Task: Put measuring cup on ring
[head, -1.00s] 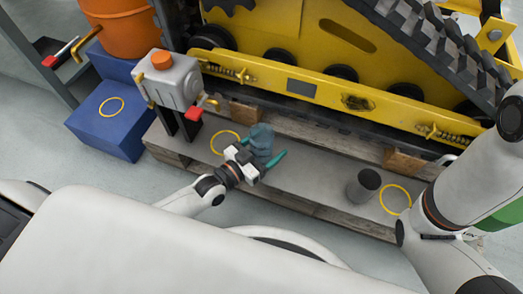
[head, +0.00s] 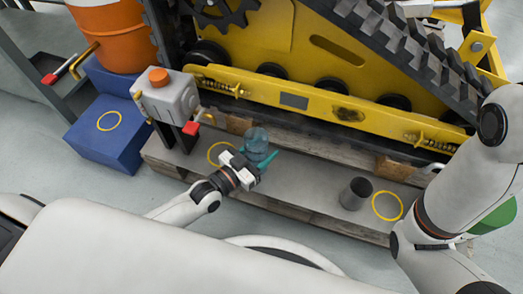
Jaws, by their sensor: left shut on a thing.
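The measuring cup (head: 257,139) is a see-through bluish cup in the head view, just above the grey-topped pallet. My left gripper (head: 257,152) is shut on it, with a teal finger showing along its near right side. The fingers hide the cup's lower part. A yellow ring (head: 211,161) lies flat on the pallet just left of the cup and gripper. A second yellow ring (head: 401,212) lies at the pallet's right end, and a third yellow ring (head: 109,112) is on the blue box. My right arm stands at the right, but its gripper is not in view.
A dark grey cylinder (head: 355,193) stands on the pallet (head: 310,185) beside the right ring. A grey unit with an orange cap (head: 166,98) stands at the left end. The yellow tracked machine (head: 330,105) blocks the back. The blue box (head: 92,140) is at far left.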

